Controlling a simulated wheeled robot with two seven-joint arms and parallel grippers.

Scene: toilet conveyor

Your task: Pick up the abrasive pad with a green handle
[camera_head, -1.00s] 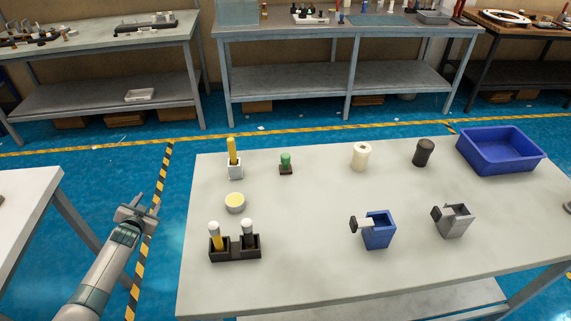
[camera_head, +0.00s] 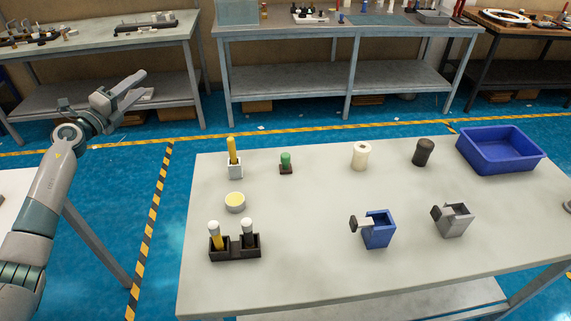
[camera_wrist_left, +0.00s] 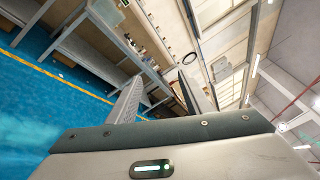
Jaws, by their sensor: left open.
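The abrasive pad with a green handle (camera_head: 286,162) stands upright on the grey table, towards its back left, with its dark base on the tabletop. My left gripper (camera_head: 132,88) is raised off the table's left side, well apart from the pad, and is open and empty. In the left wrist view its two fingers (camera_wrist_left: 162,95) are spread with nothing between them, and the pad is not in that view. My right gripper is not in view.
Near the pad are a white holder with a yellow stick (camera_head: 235,165), a round yellow-topped dish (camera_head: 235,203) and a black two-slot holder (camera_head: 235,248). A white roll (camera_head: 361,156), dark cylinder (camera_head: 423,152), blue holder (camera_head: 377,231), grey holder (camera_head: 454,221) and blue bin (camera_head: 499,151) stand farther right.

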